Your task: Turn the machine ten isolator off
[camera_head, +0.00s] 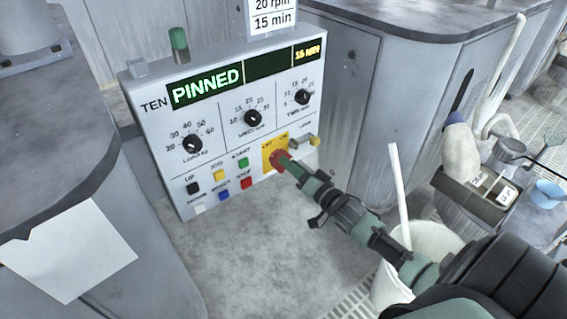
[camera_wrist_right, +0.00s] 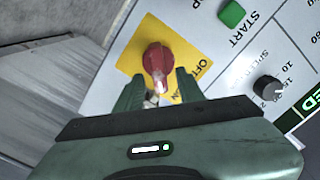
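The isolator is a red rotary knob (camera_wrist_right: 157,58) on a yellow plate (camera_wrist_right: 185,50) marked OFF and ON. In the head view the red knob (camera_head: 277,157) is at the panel's lower right, partly hidden by my gripper. The control panel (camera_head: 215,150) is labelled TEN and its display reads PINNED. My right gripper (camera_wrist_right: 159,84) is in front of the knob, with its green fingers apart on either side of the knob's grip end. Gaps show between the fingers and the red grip. In the wrist view the grip points down toward my gripper. My left gripper is out of view.
Black dials and coloured buttons (camera_head: 219,175) sit left of the isolator. A small metal latch (camera_head: 303,141) is just right of it. A white bucket (camera_head: 425,240) with a stick stands beneath my right arm. Grey cabinets flank the panel.

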